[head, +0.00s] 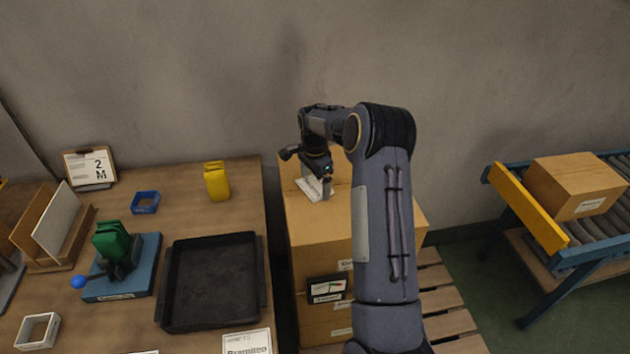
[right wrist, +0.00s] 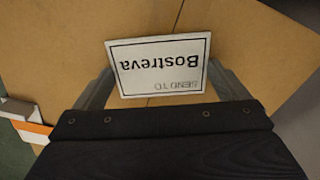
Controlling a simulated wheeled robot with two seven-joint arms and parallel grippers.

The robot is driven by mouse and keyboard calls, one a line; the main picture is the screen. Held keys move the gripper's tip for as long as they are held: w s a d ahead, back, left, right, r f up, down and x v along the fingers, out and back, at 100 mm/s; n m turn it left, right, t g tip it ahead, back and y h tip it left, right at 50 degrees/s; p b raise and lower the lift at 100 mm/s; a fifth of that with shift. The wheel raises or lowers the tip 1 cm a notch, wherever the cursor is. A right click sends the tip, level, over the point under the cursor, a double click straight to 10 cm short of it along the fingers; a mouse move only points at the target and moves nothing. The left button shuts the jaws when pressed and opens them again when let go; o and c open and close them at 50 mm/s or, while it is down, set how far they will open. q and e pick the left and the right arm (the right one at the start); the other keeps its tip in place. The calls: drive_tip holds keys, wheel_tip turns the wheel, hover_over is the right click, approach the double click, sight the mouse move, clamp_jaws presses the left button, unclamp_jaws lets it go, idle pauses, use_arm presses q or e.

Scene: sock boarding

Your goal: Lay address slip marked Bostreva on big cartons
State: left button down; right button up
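The address slip marked Bostreva (right wrist: 158,66) is white with a dark border and reads upside down in the right wrist view. It lies flat over the top of the big cartons (head: 312,232), near the back left of the stack; the head view also shows it (head: 309,188). My right gripper (right wrist: 160,66) points down at the carton top, its fingers spread wide at the slip's two sides. It looks open. Whether a finger touches the slip edge is hard to tell. My right arm hides much of the cartons' right side. My left gripper is out of view.
The cartons stand on a slatted pallet (head: 452,319). The table at left holds a black tray (head: 262,290), a green-and-blue stamp device (head: 118,250), a yellow object (head: 216,181) and another slip (head: 247,342). A smaller carton (head: 575,187) sits on a conveyor (head: 607,228) at right.

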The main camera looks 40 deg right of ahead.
sight(315, 186)
drive_tip(key=shift+o, duration=0.2)
drive_tip(key=shift+s+a+f, duration=0.15)
drive_tip(key=shift+s+f, duration=0.05)
drive_tip(key=shift+f, duration=0.5)
wheel_tip(315, 186, up, 12)
drive_tip(key=r, duration=0.1)
drive_tip(key=s+a+r+n+t+y, duration=0.1)
drive_tip(key=s+a+r+n+t, duration=0.1)
drive_tip(key=s+a+r+n, duration=0.45)
drive_tip(key=s+a+f+n+t+y, duration=0.1)
drive_tip(key=s+a+n, duration=0.4)
drive_tip(key=s+a, duration=0.4)
drive_tip(key=s+a+f+n+t+y, duration=0.1)
drive_tip(key=s+a+n, duration=0.5)
drive_tip(key=s, duration=0.8)
drive_tip(key=a+f+t, duration=0.1)
drive_tip(key=a, duration=0.2)
drive_tip(key=shift+s+a+f+y, duration=0.3)
drive_tip(key=shift+s+a+y, duration=0.1)
